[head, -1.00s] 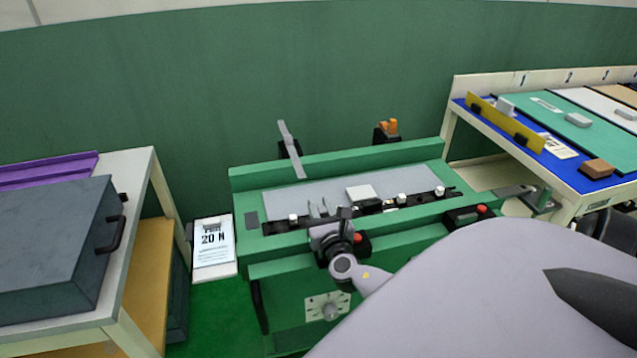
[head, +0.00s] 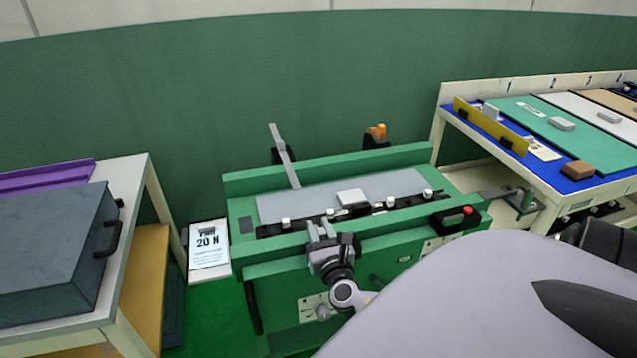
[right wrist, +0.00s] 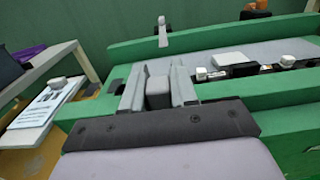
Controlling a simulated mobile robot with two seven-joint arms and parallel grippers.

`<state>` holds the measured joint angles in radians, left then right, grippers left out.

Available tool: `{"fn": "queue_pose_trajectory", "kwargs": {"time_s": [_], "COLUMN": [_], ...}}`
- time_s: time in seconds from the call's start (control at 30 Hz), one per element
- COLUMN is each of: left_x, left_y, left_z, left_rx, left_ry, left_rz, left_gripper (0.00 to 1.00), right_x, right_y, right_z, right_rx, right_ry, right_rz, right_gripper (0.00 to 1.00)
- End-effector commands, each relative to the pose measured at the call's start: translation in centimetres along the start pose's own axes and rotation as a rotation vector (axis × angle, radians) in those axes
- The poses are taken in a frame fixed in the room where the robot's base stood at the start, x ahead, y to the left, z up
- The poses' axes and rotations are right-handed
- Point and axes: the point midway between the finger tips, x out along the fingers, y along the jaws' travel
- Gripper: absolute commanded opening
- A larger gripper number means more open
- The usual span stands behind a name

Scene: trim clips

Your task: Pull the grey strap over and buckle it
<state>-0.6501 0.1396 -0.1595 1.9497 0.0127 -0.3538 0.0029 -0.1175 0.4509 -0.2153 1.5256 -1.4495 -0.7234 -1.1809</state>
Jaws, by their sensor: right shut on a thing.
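The grey strap (head: 285,156) slants from a black post at the back of the green bench down toward the pale grey panel (head: 400,184). It also shows in the right wrist view (right wrist: 163,36), beyond my fingers and apart from them. My right gripper (head: 320,228) is above the bench's front rail. In the right wrist view its fingers (right wrist: 158,85) are shut on a small grey block (right wrist: 158,93); I cannot tell what it belongs to. A black buckle-like housing (head: 351,243) is right behind the gripper, partly hidden. My left gripper is not in view.
A similar black housing with a red button (head: 455,217) sits farther right on the front rail. An orange piece (head: 377,132) stands on a back post. A white block (head: 352,197) and several white knobs line the panel. Tables flank the bench.

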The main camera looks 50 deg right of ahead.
Motion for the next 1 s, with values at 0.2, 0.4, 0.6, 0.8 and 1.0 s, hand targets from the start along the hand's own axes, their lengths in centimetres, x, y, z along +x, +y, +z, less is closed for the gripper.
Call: {"fn": "queue_pose_trajectory", "kwargs": {"time_s": [0.2, 0.4, 0.6, 0.8, 1.0], "left_x": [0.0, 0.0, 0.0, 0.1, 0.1], "left_y": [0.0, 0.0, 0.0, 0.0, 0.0], "left_z": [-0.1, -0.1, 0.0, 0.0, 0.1], "left_rx": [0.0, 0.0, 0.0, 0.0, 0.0], "left_ry": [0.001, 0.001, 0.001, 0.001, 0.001], "left_rz": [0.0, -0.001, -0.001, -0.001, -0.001], "left_gripper": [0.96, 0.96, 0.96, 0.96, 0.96], "right_x": [-0.4, -0.3, -2.1, -5.2, -7.2], "right_y": [0.1, 0.1, 0.1, 0.1, 0.1], "right_z": [-0.5, -0.3, -0.5, -0.4, -0.4], "right_rx": [-0.001, -0.001, -0.001, -0.001, 0.0], "right_ry": [0.01, 0.008, 0.011, 0.01, 0.01], "right_rz": [0.003, 0.003, 0.004, 0.003, 0.003], "right_gripper": [0.49, 0.49, 0.49, 0.49, 0.49]}}
